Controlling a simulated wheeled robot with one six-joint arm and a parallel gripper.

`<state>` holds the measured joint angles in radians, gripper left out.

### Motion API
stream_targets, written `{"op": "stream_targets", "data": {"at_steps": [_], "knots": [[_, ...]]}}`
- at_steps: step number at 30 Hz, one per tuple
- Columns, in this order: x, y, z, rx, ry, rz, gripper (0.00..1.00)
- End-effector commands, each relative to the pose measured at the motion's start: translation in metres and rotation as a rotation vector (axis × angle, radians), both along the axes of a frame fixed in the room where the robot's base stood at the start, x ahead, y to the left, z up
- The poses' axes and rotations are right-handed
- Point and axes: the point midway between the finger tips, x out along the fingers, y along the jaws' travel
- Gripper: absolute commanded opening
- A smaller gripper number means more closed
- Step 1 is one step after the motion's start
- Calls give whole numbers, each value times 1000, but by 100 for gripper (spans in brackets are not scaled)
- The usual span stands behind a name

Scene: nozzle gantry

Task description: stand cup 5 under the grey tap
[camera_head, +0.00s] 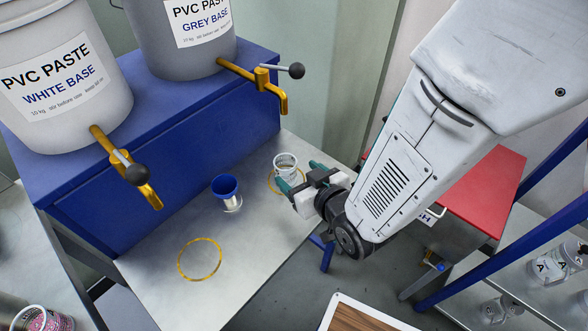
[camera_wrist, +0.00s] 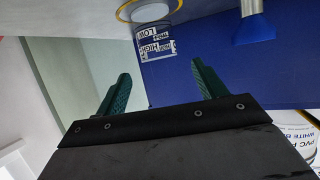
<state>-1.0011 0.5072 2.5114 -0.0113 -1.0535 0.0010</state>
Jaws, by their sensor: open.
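A clear cup with printed marks (camera_head: 286,162) stands upright on the metal shelf, at the yellow ring (camera_head: 270,184) under the grey tap (camera_head: 271,82). The same cup (camera_wrist: 156,42) appears in the wrist view with the words LOW and HIGH, its base at the ring. I cannot read a number on it, so I cannot tell whether it is cup 5. My gripper (camera_head: 300,177) is open beside the cup, fingers pointing towards it. In the wrist view, the cup is ahead of my open, empty gripper (camera_wrist: 160,82), apart from the fingertips.
An empty yellow ring (camera_head: 199,259) lies under the white tap (camera_head: 127,168). Two paste buckets stand on the blue bench (camera_head: 180,160). A red-topped unit (camera_head: 482,195) stands to the right.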

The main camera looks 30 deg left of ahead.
Motion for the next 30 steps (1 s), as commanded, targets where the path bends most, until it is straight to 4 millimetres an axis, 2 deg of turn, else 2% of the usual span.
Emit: {"op": "stream_targets", "data": {"at_steps": [7, 14, 17, 20, 23, 27, 29, 30], "knots": [[-9, -14, 10, 1, 0, 12, 70], [-8, -16, 10, 1, -1, 10, 70], [-3, -19, 14, -6, 4, -3, 70], [17, -34, 25, -42, 25, -53, 70], [48, -67, 45, -109, 73, -143, 70], [84, -138, 80, -223, 179, -298, 70], [91, -172, 94, -268, 235, -364, 70], [93, -195, 104, -298, 272, -408, 70]]}}
